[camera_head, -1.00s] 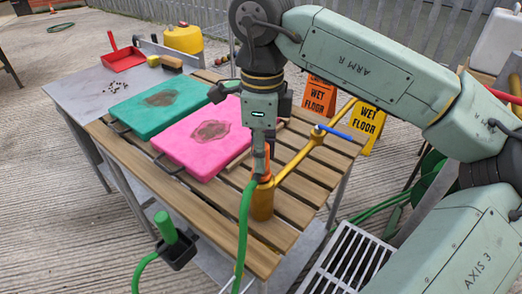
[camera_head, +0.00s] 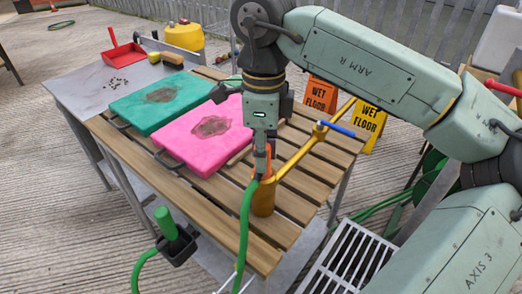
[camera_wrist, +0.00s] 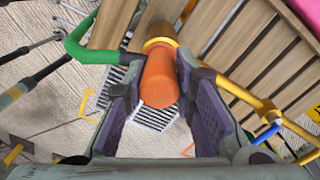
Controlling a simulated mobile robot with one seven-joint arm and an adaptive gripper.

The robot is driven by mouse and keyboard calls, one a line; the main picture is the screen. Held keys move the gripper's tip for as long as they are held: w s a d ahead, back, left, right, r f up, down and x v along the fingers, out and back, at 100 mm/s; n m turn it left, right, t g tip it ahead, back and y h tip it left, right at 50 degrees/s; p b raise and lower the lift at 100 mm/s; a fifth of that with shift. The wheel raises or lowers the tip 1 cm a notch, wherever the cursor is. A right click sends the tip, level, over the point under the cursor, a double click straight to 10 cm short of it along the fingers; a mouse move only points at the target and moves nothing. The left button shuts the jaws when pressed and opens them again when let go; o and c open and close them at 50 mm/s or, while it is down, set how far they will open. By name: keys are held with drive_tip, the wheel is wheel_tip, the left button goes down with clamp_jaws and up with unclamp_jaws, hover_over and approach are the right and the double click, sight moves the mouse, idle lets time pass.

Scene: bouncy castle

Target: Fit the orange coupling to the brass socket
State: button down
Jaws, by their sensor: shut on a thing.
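The orange coupling (camera_wrist: 160,80) is between the two fingers of my gripper (camera_wrist: 158,104), which is shut on it in the wrist view. A green hose (camera_head: 244,225) runs up to it and hangs down over the table's front side. The brass socket (camera_head: 263,201) stands upright on the slatted table, directly below my gripper (camera_head: 264,158) in the head view. In the wrist view the coupling's far end meets or overlaps the socket's brass collar (camera_wrist: 160,43). How far they are engaged I cannot tell. The fingers hide part of the coupling in the head view.
A brass pipe (camera_head: 300,154) with a blue lever (camera_head: 338,130) runs from the socket to the back right. Pink (camera_head: 205,138) and green (camera_head: 160,99) pads lie left on the slatted table (camera_head: 225,220). Another green nozzle (camera_head: 166,222) sits in a holder at the front.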

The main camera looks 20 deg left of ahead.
drive_tip(key=shift+f, duration=0.1)
drive_tip(key=c, duration=1.2)
unclamp_jaws()
drive_tip(key=shift+c, duration=0.2)
